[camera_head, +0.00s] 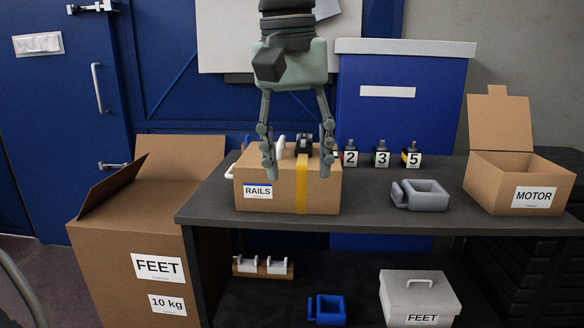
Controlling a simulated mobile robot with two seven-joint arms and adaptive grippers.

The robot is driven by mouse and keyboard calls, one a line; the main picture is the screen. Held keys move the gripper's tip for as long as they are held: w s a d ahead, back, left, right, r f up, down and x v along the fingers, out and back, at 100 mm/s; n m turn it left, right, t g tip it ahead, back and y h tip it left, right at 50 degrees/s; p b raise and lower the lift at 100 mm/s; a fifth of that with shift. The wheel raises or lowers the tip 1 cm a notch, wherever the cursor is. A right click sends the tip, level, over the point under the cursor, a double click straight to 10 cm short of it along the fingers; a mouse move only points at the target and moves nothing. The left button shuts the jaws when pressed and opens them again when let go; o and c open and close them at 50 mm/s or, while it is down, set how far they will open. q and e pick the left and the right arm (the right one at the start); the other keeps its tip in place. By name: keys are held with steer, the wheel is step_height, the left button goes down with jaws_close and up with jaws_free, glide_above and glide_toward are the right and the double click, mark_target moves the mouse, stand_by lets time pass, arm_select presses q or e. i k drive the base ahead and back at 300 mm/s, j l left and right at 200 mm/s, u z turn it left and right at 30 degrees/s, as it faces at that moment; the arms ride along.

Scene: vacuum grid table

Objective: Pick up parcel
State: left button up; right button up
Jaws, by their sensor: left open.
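The parcel is likely the closed brown cardboard box (270,205) with a "RAILS" label and a yellow tape strip. It sits on the dark table, left of the middle. My left gripper (298,173) hangs pointing down in front of or over the box. Its two fingers are spread wide with nothing between them. The fingertips overlap the box's upper front in the picture; I cannot tell whether they touch it. My right gripper is not in view.
The dark table (366,205) also holds a grey bin (428,198), numbered bottles (382,157) and an open "MOTOR" box (535,198). An open "FEET" carton (120,250) stands left. A blue bin (327,308) and lidded "FEET" box (420,295) are on the lower shelf.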

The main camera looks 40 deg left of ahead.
mark_target(298, 189)
steer(key=i+j, duration=0.95)
steer(key=i, duration=0.05)
